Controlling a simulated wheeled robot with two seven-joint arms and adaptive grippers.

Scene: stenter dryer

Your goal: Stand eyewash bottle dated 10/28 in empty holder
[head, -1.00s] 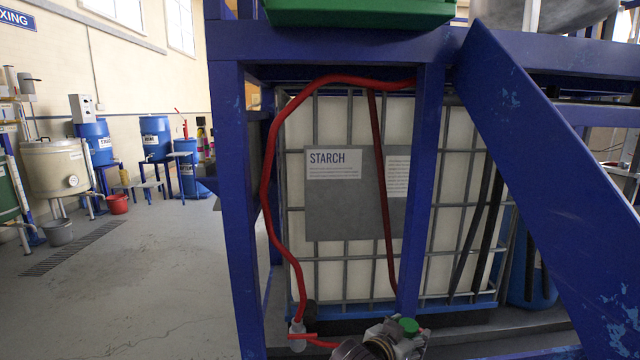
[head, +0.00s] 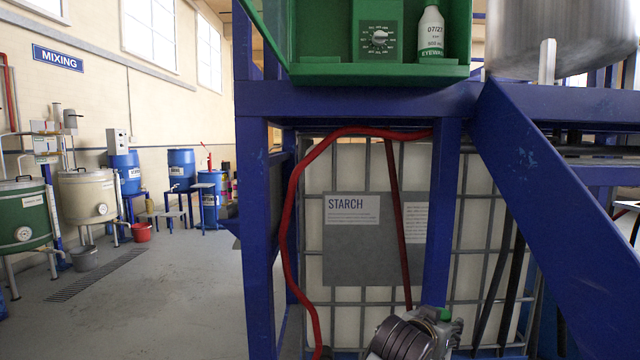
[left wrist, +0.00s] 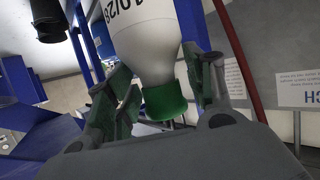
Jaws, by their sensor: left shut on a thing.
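The white eyewash bottle (left wrist: 145,40) with a green cap is between the fingers of my left gripper (left wrist: 155,92) in the left wrist view. Its label reads 10/28, partly cut off. My left gripper also shows at the bottom of the head view (head: 436,326), with the bottle's green cap (head: 445,314) beside it; the bottle's body is hidden there. A green eyewash station (head: 325,71) stands at the top of the head view, above my left gripper. A white bottle dated 07/23 (head: 431,32) stands in its right side. The left side looks empty, but its top is cut off.
Blue steel posts and a slanted blue beam (head: 560,170) frame the caged white starch tank (head: 350,290). A red hose (head: 293,200) hangs in front. A metal drum (head: 545,40) is at upper right. Open floor lies left.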

